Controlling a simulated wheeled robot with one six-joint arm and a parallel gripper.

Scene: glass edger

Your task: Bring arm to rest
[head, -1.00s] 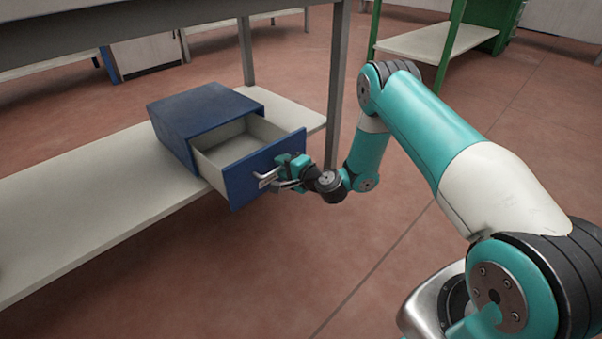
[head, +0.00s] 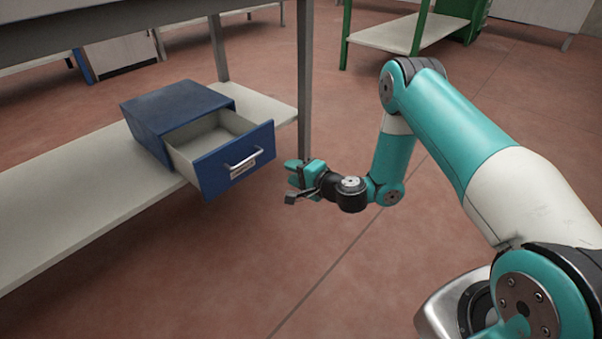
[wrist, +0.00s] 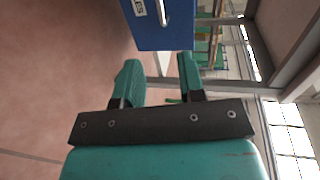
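My gripper (head: 291,183) is to the right of the blue drawer front (head: 236,160), clear of its silver handle (head: 243,162). In the wrist view my gripper (wrist: 157,80) has its two teal fingers spread apart with nothing between them. The drawer stands pulled out of its blue cabinet (head: 180,108), and the part of its inside that shows is empty. The drawer front also shows at the top of the wrist view (wrist: 163,38).
The cabinet stands on a pale low shelf (head: 70,205) under a workbench. A grey bench leg (head: 305,80) rises just behind my gripper. A green-framed table (head: 410,35) stands at the back. The red floor in front is clear.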

